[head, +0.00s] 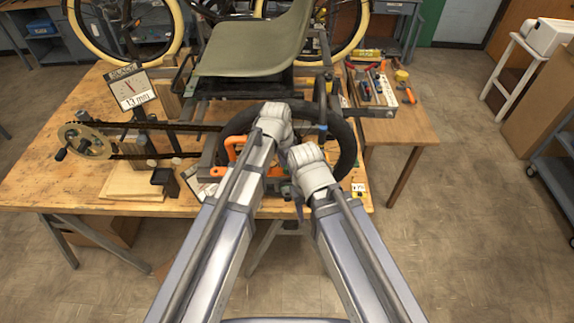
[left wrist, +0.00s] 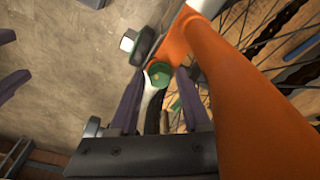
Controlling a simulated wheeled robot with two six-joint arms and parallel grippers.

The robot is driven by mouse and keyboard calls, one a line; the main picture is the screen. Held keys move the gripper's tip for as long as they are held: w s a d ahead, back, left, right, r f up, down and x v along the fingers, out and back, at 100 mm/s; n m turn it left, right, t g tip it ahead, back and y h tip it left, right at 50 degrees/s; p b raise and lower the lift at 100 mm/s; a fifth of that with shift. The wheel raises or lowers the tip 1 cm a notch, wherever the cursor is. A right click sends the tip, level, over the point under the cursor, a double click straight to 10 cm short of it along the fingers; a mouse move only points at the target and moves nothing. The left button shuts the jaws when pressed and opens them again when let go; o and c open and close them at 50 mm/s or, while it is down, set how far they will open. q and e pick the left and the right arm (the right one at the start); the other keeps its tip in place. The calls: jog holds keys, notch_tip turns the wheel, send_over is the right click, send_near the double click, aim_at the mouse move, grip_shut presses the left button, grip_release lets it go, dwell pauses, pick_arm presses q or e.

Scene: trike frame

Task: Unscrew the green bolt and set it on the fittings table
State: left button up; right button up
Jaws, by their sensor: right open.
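The green bolt (left wrist: 159,73) sits at the orange frame part (left wrist: 235,85) in the left wrist view. My left gripper (left wrist: 158,78) is open, with its two dark purple fingers on either side of the bolt's head; I cannot tell if they touch it. In the head view my left gripper (head: 277,118) is over the orange part, with its fingers hidden. My right gripper (head: 308,163) is just lower and to the right; two separated fingers (left wrist: 14,62) show at the left wrist view's left edge. A smaller wooden table (head: 408,131), possibly the fittings table, stands at the right.
A dark round fastener (left wrist: 142,46) with a pale hex end sits beside the green bolt. A black tyre (head: 346,150) and the green seat (head: 255,45) are close to my arms. Tools and a tray (head: 376,90) occupy part of the smaller table.

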pick_arm(q)
jog(key=c, duration=0.6)
jog(key=n, duration=0.5)
jog(key=shift+d+n+t+y, duration=0.1)
jog(key=shift+n+t+y, duration=0.2)
jog(key=shift+n, duration=0.1)
jog(key=n+y, duration=0.1)
jog(key=n, duration=0.5)
jog(key=shift+s, duration=0.1)
jog(key=o, duration=0.8)
jog(key=shift+c, duration=0.2)
